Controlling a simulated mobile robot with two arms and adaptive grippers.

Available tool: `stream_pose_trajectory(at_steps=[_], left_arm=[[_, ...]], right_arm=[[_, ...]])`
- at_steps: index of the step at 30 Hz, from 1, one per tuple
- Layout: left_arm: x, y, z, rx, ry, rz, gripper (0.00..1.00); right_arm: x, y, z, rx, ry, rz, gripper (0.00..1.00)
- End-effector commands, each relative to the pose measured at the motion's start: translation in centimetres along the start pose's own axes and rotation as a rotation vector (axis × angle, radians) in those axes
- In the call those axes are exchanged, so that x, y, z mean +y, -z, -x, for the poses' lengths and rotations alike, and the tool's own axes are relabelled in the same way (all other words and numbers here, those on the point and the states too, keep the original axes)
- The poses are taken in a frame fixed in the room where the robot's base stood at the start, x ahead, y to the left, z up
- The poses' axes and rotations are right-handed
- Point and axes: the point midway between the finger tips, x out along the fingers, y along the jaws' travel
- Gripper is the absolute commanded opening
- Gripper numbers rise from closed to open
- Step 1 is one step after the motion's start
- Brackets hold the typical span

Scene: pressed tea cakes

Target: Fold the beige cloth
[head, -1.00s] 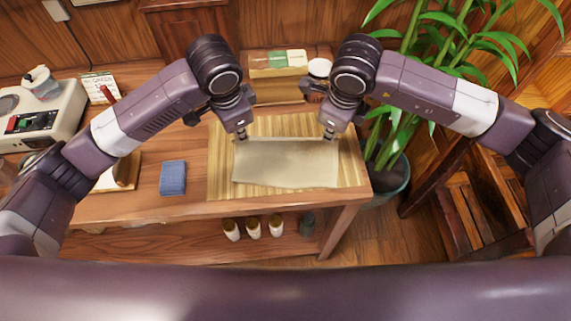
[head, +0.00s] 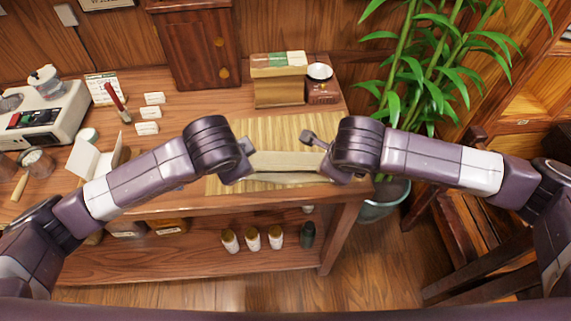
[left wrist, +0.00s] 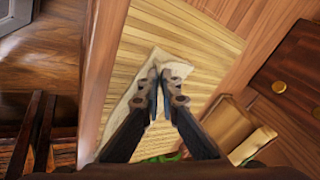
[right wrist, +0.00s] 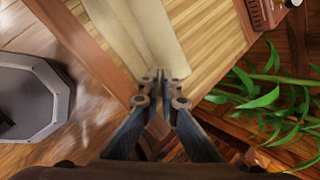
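The beige cloth (head: 286,161) lies on the slatted bamboo mat (head: 265,128) near the table's front edge. It now looks like a narrow band between my grippers, with a lower strip below it. My left gripper (left wrist: 165,70) is shut on the cloth's left end, and pale cloth (left wrist: 142,92) shows beside its fingers. My right gripper (right wrist: 162,74) is shut on the right end, and the cloth (right wrist: 140,30) runs away from its fingertips. In the head view my wrists hide both held corners.
A box (head: 278,80) and a small brown tin (head: 321,85) stand behind the mat. A grey machine (head: 42,112) is at the left. A potted plant (head: 430,70) stands right of the table. Several bottles (head: 253,238) sit on the lower shelf. The mat's back part is clear.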

Motion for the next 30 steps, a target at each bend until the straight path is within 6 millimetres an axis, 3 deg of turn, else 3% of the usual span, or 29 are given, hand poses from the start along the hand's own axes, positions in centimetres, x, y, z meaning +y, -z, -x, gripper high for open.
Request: stream_pose_trajectory(at_steps=[4,13,22,30], left_arm=[[-0.1,-0.1,0.0,-0.005,0.002,0.001,0.0],[-0.1,-0.1,0.0,-0.003,0.0,0.0,0.32],[-0.1,0.1,0.5,0.0,-0.001,0.0,0.32],[-0.2,0.2,4.7,0.003,0.0,-0.001,0.32]], right_arm=[[-0.1,0.2,0.0,0.005,0.002,-0.001,0.0],[-0.1,0.1,0.0,0.003,0.001,0.0,0.32],[-0.1,-0.1,0.5,-0.001,0.001,0.0,0.32],[-0.2,-0.2,4.7,-0.004,0.0,0.001,0.32]])
